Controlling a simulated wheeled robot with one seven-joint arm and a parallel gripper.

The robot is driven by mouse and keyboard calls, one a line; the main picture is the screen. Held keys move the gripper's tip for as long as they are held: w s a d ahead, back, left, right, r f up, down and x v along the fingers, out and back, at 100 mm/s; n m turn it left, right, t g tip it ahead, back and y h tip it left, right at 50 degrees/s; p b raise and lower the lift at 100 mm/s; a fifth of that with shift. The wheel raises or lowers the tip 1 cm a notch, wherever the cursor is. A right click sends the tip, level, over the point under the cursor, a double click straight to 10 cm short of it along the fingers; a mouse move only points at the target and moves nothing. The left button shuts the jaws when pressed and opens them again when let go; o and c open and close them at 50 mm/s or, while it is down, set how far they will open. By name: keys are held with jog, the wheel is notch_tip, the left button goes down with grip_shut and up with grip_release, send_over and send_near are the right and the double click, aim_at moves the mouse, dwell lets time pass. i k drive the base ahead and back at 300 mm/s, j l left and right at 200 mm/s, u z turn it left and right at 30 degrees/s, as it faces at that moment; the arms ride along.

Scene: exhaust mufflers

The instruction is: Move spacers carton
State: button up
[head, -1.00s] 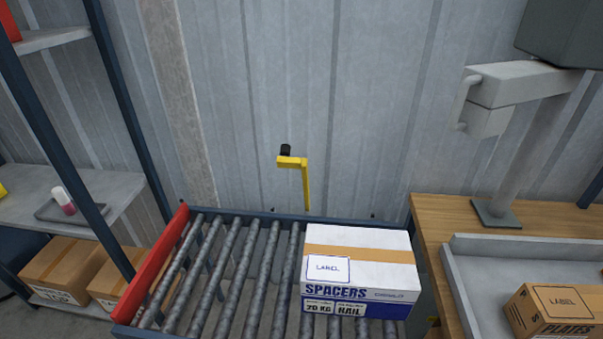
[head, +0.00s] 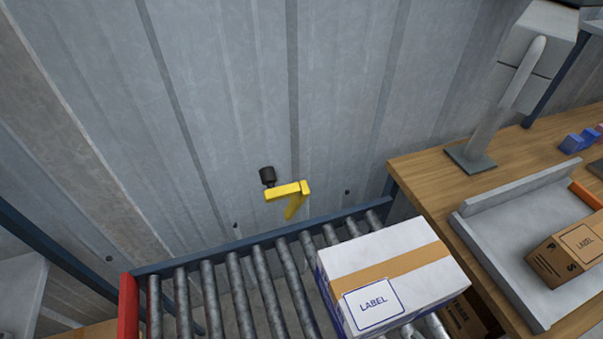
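The spacers carton (head: 392,270) is a white and blue box with a tan tape band and a white label on top. It sits on the right part of the roller conveyor (head: 232,245), near the wooden bench. Its printed front face is mostly out of view now. My gripper does not show in the head view.
A wooden bench (head: 425,172) stands at the right, with a grey tray (head: 497,225) holding a brown plates carton (head: 572,250). A yellow bracket (head: 288,190) rises behind the conveyor. A red end plate (head: 129,305) closes the conveyor's left end. The left rollers are bare.

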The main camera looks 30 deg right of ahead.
aim_at(372, 285)
jog(key=i+j+z, duration=0.3)
jog(key=i+j, duration=0.4)
jog(key=k+j, duration=0.1)
jog(key=k, duration=0.5)
jog(key=k+j, duration=0.15)
jog(key=k, duration=0.5)
jog(key=k+j, duration=0.1)
jog(key=k, duration=0.5)
